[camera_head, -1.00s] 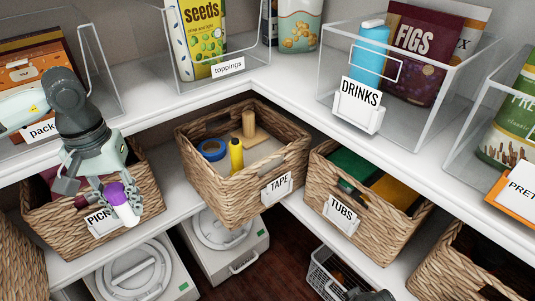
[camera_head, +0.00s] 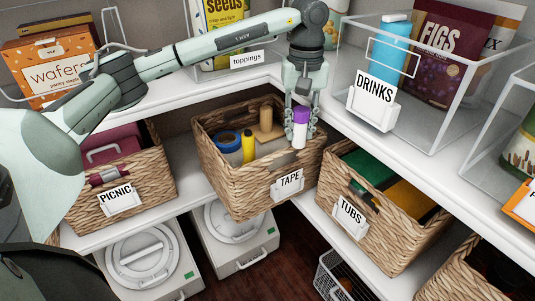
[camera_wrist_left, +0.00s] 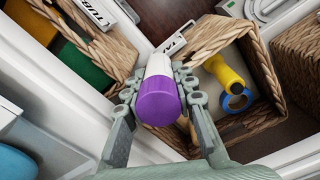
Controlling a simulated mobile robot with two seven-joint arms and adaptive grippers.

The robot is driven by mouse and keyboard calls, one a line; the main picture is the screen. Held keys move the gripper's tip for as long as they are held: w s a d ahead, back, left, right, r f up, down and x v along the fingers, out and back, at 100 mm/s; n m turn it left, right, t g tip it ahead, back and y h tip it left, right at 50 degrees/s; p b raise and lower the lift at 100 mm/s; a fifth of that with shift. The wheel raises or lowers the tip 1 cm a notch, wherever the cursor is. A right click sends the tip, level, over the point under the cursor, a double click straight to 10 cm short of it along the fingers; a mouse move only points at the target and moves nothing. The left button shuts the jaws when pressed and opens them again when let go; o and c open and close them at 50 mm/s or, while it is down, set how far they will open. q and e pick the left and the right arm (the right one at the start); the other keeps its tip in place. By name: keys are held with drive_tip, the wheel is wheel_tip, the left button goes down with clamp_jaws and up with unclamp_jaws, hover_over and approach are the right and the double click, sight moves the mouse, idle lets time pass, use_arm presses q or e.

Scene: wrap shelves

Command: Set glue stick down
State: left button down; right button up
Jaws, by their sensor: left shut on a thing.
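The glue stick (camera_head: 300,128) is white with a purple cap and hangs upright, cap up. My left gripper (camera_head: 301,126) is shut on it, over the right part of the woven basket labelled TAPE (camera_head: 246,190). In the left wrist view the glue stick (camera_wrist_left: 158,92) sits between the fingers, its purple cap toward the camera. The basket (camera_wrist_left: 262,62) lies beyond it; how far the lower end is from the basket floor cannot be told. My right gripper is not in view.
The TUBS basket (camera_head: 385,225) stands close on the right, the PICNIC basket (camera_head: 150,190) on the left. A white shelf edge (camera_head: 350,135) runs close behind the gripper.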

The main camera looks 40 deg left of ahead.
use_arm(q)
drive_tip(key=w+a+r+n+b, duration=0.1)
drive_tip(key=w+a+n, duration=0.2)
drive_tip(key=a+n, duration=0.2)
drive_tip(key=n+b, duration=0.2)
drive_tip(key=n, duration=0.3)
hover_over(271, 164)
wheel_tip(271, 164, down, 11)
wheel_tip(271, 164, down, 4)
drive_tip(key=shift+s+f, duration=0.1)
drive_tip(key=shift+f, duration=0.35)
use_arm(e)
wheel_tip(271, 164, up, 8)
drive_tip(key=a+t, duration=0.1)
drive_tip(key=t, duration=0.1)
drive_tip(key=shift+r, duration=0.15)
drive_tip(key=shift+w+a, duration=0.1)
